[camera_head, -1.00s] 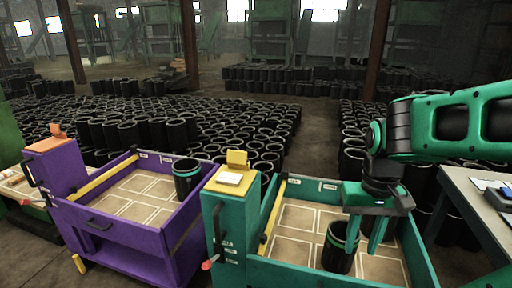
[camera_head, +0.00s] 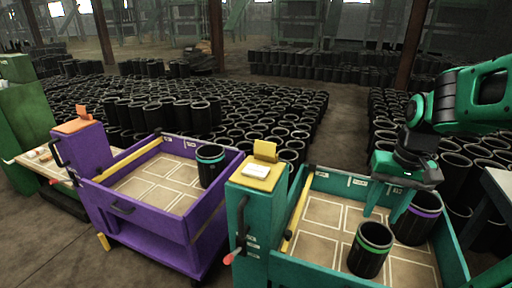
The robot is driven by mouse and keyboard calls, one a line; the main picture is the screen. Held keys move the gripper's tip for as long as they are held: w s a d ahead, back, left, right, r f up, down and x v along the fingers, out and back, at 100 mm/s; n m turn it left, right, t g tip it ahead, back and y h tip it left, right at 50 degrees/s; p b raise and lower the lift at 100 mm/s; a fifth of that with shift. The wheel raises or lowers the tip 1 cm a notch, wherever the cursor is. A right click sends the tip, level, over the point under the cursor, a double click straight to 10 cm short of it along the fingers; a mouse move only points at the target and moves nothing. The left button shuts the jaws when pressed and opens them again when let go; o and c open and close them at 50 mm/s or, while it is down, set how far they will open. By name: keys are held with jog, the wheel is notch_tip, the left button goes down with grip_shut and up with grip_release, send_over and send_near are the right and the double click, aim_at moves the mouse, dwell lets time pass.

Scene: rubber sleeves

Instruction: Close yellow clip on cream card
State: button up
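The yellow clip (camera_head: 264,151) stands upright, its flap raised, on the top of the teal cart's post. The cream card (camera_head: 256,170) lies flat on the yellow plate in front of the raised flap. My gripper (camera_head: 383,216) is to the right of them, over the teal cart's tray, fingers pointing down and apart. I see nothing held between the fingers. The right finger overlaps the left edge of a purple-banded black sleeve (camera_head: 417,222) in the picture; I cannot tell whether they touch.
A green-banded black sleeve (camera_head: 369,252) stands in the teal cart (camera_head: 328,177). To the left is a purple cart (camera_head: 140,250) with a teal-banded sleeve (camera_head: 209,168) and a raised orange clip (camera_head: 82,111). Many black sleeves fill the floor behind. A table edge is at the right.

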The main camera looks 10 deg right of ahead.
jog(key=w+a+t+y, duration=0.1)
jog(key=w+a+y, duration=0.1)
jog(key=w, duration=1.2)
jog(key=m+t+y, duration=0.1)
jog(key=t+y, duration=0.3)
jog(key=y, duration=0.8)
send_near(258, 145)
jog(key=shift+w+d+f, duration=0.7)
jog(key=shift+w+d, duration=0.05)
jog(key=shift+w, duration=0.7)
jog(key=x, duration=1.1)
jog(key=shift+s, duration=0.1)
grip_shut()
